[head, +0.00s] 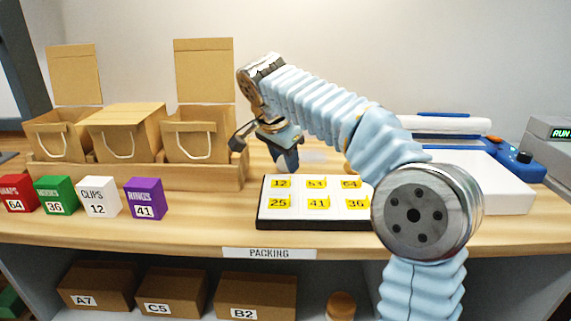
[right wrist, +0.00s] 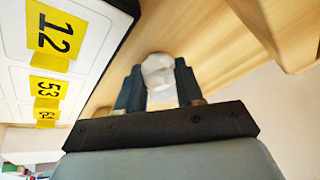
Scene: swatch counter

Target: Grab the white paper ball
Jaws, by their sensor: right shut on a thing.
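The white paper ball (right wrist: 158,72) shows in the right wrist view, crumpled and pale, between the two dark fingers of my right gripper (right wrist: 158,88). The fingers are shut on it from both sides. In the head view my right gripper (head: 286,160) points down behind the numbered white board, between the board and the wooden bag rack. The ball cannot be made out clearly in the head view. My left gripper does not show in either view.
The white board (head: 263,215) with yellow number labels is close to the right gripper. A wooden rack (head: 236,180) with paper bags stands left. Small coloured boxes (head: 145,199) line the counter front left. A white and blue device (head: 500,185) stands right, behind my arm.

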